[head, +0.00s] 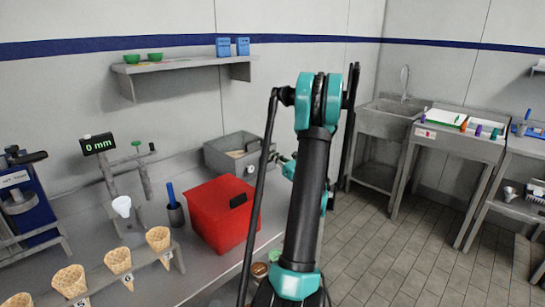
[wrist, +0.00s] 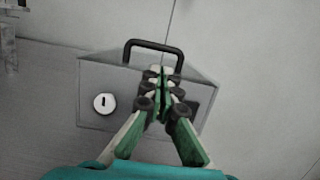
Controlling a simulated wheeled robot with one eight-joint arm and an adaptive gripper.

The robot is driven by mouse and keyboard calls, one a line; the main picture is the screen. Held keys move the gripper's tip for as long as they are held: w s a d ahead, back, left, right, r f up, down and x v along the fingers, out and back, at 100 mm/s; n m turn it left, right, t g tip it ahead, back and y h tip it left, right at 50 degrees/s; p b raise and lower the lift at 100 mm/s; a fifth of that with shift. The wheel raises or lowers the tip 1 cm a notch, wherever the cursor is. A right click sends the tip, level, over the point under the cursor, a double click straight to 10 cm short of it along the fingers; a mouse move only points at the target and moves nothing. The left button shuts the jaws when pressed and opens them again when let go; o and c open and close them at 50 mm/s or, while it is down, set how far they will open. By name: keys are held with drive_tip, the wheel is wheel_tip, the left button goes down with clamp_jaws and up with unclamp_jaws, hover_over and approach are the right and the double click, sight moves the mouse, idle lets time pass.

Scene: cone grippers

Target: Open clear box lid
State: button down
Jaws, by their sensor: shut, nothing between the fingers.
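The clear box (head: 222,160) looks grey and see-through, and stands on the counter behind the red bin in the head view. Something pale shows inside it. In the wrist view the box (wrist: 95,75) has a round white lock-like disc (wrist: 104,103) on its face and a black bar handle (wrist: 153,43) at its upper edge. My gripper (wrist: 161,72) is shut and empty, in front of the box face with its tips just below the handle. I cannot tell whether the tips touch the box. In the head view my arm hides most of the gripper.
A red bin (head: 220,215) with a black handle stands on the counter (head: 205,275) in front of the box. A dark cup with a blue tool (head: 174,205) is left of it. Several cones stand in a rack at the front left. A shelf (head: 185,64) hangs above the counter.

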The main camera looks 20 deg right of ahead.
drive_tip(key=x, duration=0.6)
idle(0.3)
drive_tip(key=w+a+r+g+h, duration=0.1)
drive_tip(key=w+a+r+g, duration=0.1)
drive_tip(key=w+r+g, duration=0.2)
drive_tip(key=w+a+r+g+h, duration=0.2)
drive_tip(key=w+r, duration=0.8)
drive_tip(key=r, duration=0.8)
drive_tip(key=shift+a+g, duration=0.6)
drive_tip(key=shift+g, duration=0.7)
drive_tip(key=shift+r, duration=0.15)
